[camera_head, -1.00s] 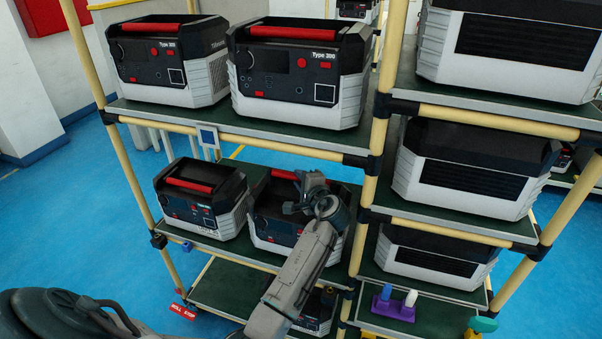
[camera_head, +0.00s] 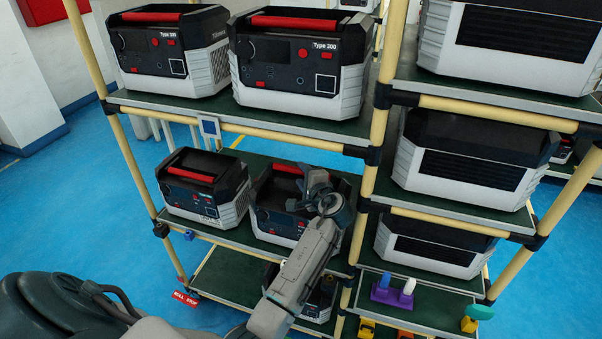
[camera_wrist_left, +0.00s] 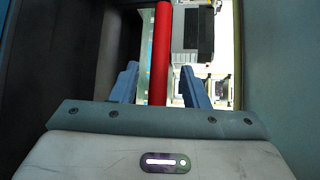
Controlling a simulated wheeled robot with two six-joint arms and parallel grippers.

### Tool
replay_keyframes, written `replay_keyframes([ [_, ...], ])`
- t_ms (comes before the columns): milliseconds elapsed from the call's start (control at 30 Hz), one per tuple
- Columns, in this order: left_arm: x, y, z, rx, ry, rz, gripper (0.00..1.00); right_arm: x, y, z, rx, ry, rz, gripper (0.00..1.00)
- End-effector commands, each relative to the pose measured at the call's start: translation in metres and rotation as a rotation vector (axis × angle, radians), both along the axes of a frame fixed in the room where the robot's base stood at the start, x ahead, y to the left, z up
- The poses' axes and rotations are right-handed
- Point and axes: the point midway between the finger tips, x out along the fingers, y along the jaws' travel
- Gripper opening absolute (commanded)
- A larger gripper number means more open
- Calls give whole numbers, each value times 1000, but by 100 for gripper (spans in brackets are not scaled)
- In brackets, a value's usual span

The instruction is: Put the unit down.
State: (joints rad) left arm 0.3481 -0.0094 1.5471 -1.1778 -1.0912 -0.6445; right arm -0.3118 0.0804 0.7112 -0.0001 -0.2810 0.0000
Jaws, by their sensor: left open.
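The unit (camera_head: 274,216) is a black and light-grey box with a red top handle (camera_head: 288,168). It stands on the green middle shelf of the left rack, right of a similar unit (camera_head: 203,187). My left gripper (camera_head: 325,185) is over its top right part, and my arm hides much of its front. In the left wrist view the red handle (camera_wrist_left: 161,60) runs between the two blue-grey fingers of my left gripper (camera_wrist_left: 160,85). The fingers are open, with a gap visible on each side of the handle. My right gripper is not in view.
The right rack holds several units (camera_head: 470,165) showing black vents. A yellow upright (camera_head: 371,170) stands close right of my left gripper. Blue and white pegs in a purple holder (camera_head: 392,296) sit lower right.

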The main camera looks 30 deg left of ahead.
Motion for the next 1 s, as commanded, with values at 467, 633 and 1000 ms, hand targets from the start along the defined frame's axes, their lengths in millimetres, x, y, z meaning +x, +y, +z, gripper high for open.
replay_keyframes([
  [467,-51,-76,18,-4,1,0,41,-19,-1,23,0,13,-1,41],
  [633,-57,-85,20,-2,0,1,41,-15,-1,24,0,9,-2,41],
  [1000,-58,-86,20,-1,1,0,41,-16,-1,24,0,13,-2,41],
])
